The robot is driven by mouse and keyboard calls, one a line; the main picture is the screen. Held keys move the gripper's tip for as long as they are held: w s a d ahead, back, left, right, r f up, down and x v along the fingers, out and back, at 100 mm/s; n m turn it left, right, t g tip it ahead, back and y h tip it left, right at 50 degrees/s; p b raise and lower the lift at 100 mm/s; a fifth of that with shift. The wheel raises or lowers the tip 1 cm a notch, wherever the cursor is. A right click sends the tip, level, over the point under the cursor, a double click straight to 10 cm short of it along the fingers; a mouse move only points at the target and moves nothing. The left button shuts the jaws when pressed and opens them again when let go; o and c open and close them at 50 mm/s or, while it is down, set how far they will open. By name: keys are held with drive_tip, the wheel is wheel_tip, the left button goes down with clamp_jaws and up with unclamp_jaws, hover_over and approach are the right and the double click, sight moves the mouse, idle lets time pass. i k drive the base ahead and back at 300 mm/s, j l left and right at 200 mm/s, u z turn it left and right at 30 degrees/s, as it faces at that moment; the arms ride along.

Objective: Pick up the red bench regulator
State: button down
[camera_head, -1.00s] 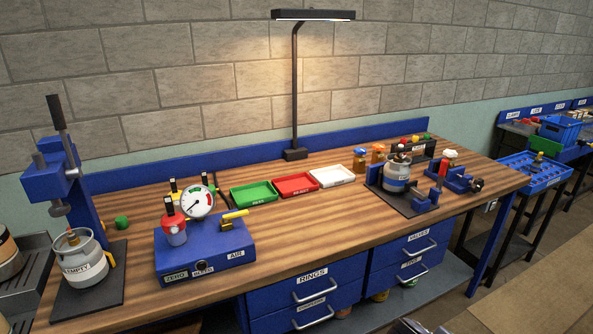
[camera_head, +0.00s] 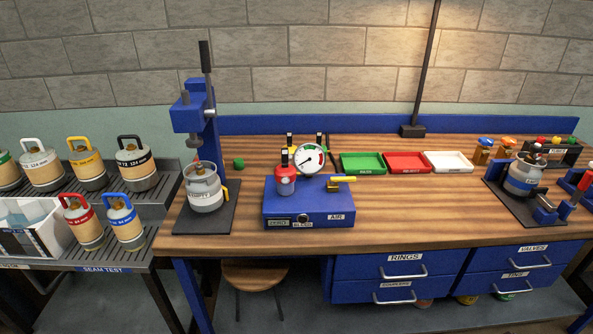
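The red bench regulator (camera_head: 285,182) looks to be the red cylindrical piece with a black and white top. It stands upright on the left part of a blue test box (camera_head: 309,206), which sits on the wooden workbench. A round white gauge (camera_head: 310,159) stands just right of it, and a yellow lever (camera_head: 341,179) lies further right on the box. No gripper touches the regulator. My gripper does not show in the view.
A grey cylinder (camera_head: 203,187) stands under a blue press (camera_head: 190,115) to the left. Green (camera_head: 363,169), red (camera_head: 407,169) and white (camera_head: 447,168) trays lie to the right. A rack with several cylinders (camera_head: 86,230) is at far left. The bench front (camera_head: 400,235) is clear.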

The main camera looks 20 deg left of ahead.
sight(285, 174)
drive_tip(key=i+j+u, duration=0.25)
drive_tip(key=i+u, duration=0.6)
drive_tip(key=i, duration=0.15)
